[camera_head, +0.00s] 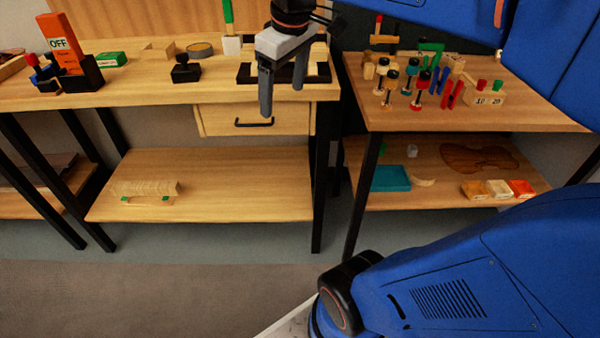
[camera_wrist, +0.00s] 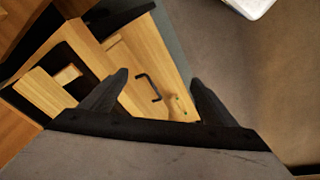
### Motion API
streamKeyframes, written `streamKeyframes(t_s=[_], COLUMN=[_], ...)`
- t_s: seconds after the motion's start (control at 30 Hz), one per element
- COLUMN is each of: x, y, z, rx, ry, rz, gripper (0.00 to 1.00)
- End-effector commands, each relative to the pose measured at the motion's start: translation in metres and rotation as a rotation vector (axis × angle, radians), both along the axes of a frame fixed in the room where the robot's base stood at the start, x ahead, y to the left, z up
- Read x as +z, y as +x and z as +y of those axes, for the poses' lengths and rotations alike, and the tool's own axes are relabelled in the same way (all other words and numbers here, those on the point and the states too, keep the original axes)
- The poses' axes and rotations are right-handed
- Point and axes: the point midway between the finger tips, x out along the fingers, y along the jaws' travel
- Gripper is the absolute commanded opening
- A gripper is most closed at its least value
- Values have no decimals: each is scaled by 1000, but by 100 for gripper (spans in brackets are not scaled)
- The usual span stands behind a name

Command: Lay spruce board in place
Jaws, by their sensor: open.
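My gripper (camera_head: 283,99) is open, with its two fingers apart and pointing down, at the front edge of the workbench (camera_head: 130,90). In the wrist view my gripper (camera_wrist: 160,78) has nothing between its fingers. Light wooden boards (camera_head: 145,188), with small green pieces by them, lie on the lower shelf well below; I cannot tell which is the spruce board. A pale board (camera_wrist: 42,92) and a small pale block (camera_wrist: 68,75) lie by a black holder on the bench top. My gripper partly hides that black holder (camera_head: 245,74) in the head view.
A drawer (camera_head: 225,121) with a black handle sits under the bench top. An orange OFF sign (camera_head: 62,45) and a black stamp-like item (camera_head: 185,70) stand to the left. A right table (camera_head: 400,118) holds several clamps. The lower shelf (camera_head: 240,190) is clear at right.

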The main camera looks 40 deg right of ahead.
Motion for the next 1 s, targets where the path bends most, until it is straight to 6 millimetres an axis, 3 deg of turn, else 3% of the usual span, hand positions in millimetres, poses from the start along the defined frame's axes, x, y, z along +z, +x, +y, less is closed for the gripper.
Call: streamKeyframes(t_s=[0.1, 0.3, 0.5, 0.63, 1.0], x=[-37, -100, -141, -151, -151], y=[-34, -81, -108, -114, -114], z=[13, 28, 35, 37, 37], rx=[-84, -225, -314, -334, -337], ry=[29, 89, 135, 147, 148], rz=[-42, -109, -148, -158, -158], gripper=[81, 81, 81, 81, 81])
